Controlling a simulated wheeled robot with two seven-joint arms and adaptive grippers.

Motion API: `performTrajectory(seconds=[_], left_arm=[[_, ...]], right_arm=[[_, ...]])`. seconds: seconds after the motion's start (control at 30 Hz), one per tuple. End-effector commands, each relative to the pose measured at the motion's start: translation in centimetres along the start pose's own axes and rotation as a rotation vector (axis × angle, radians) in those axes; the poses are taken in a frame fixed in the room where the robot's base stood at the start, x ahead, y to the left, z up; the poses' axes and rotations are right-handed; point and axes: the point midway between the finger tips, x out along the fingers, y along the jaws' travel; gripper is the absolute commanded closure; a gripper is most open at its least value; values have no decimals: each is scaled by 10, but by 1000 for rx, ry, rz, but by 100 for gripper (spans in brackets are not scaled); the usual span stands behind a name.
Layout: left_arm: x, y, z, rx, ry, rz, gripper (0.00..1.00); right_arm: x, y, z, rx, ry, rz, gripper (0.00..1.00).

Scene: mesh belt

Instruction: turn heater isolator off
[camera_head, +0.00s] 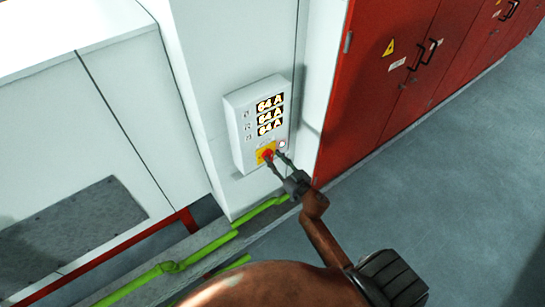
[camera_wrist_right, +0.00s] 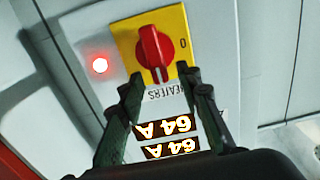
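The heater isolator is a red rotary knob (camera_head: 267,153) on a yellow plate, low on a grey wall panel (camera_head: 241,134). In the right wrist view, which shows the panel upside down, the knob (camera_wrist_right: 154,46) has its grip upright in the picture, and a "0" is on the plate's right side. My right gripper (camera_head: 274,158) is open at the knob. Its fingertips (camera_wrist_right: 158,75) are spread to either side of the knob's near end; contact cannot be told. My left gripper is not in view.
Displays (camera_head: 269,114) on the panel read 64 A, and a red lamp (camera_wrist_right: 100,65) beside the knob is lit. Red cabinets (camera_head: 385,75) with black handles stand to the right. Green pipes (camera_head: 205,250) run along the floor below. The grey floor (camera_head: 455,190) at right is clear.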

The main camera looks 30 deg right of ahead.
Motion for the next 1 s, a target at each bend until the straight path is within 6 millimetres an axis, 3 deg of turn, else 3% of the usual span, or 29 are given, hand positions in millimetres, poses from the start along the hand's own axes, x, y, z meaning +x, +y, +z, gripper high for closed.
performTrajectory(seconds=[0.13, 0.43, 0.9, 1.0], left_arm=[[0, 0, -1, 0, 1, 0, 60], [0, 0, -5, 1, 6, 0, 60], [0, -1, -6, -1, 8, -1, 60], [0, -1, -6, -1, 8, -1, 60]], right_arm=[[12, 0, 0, 2, 0, 0, 68], [14, 0, 1, 1, -1, 0, 68], [14, 0, 1, 1, -1, 0, 100], [14, 0, 1, 1, -1, 0, 100]])
